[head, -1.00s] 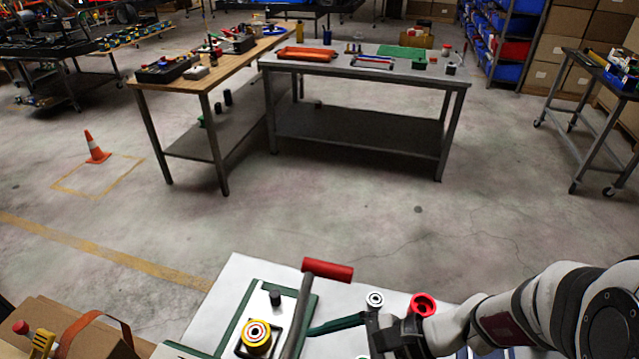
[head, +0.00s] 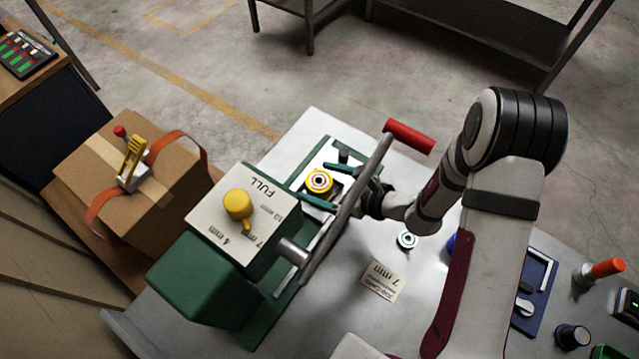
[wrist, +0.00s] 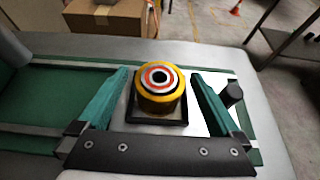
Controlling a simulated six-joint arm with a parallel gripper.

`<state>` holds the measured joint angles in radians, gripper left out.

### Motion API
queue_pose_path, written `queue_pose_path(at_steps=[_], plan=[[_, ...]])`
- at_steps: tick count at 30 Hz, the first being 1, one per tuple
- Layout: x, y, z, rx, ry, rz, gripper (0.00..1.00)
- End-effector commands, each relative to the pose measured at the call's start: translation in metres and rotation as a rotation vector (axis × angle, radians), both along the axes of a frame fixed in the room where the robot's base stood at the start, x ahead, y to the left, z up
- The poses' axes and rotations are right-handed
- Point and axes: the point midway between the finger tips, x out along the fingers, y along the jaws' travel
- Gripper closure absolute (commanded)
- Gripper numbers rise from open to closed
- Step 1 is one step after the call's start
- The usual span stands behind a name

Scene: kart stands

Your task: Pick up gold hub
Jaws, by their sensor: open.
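The gold hub (head: 319,182) is a short yellow cylinder with red and white rings around a dark centre hole. It sits upright on a dark square block on the green press (head: 200,285). My gripper (head: 313,179) is open, its teal fingers on opposite sides of the hub. In the wrist view the hub (wrist: 160,98) stands between the two spread fingers (wrist: 160,73), with gaps visible on both sides. The fingers do not appear to touch it.
The press's red-handled lever (head: 408,135) rises close beside my gripper. A dark post (wrist: 233,93) stands just outside the right finger in the wrist view. A cardboard box (head: 95,165) stands at left.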

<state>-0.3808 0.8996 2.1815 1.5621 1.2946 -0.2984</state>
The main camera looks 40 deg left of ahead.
Motion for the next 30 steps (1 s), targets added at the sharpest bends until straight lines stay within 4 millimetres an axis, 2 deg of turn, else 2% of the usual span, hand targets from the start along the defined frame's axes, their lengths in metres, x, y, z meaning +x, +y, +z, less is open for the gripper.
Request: queue_pose_path(at_steps=[2, 8, 24, 25, 30], plan=[[-0.0005, 0.0062, -0.0032, 0.0, 0.0, 0.002, 0.0], [0.0, 0.0067, -0.0034, 0.0, 0.0, 0.0, 0.0], [0.0, 0.0064, -0.003, 0.0, 0.0, 0.0, 0.97], [0.0, 0.0064, -0.003, 0.0, 0.0, 0.0, 1.0], [0.0002, 0.0066, -0.0025, 0.001, 0.0, -0.001, 1.0]])
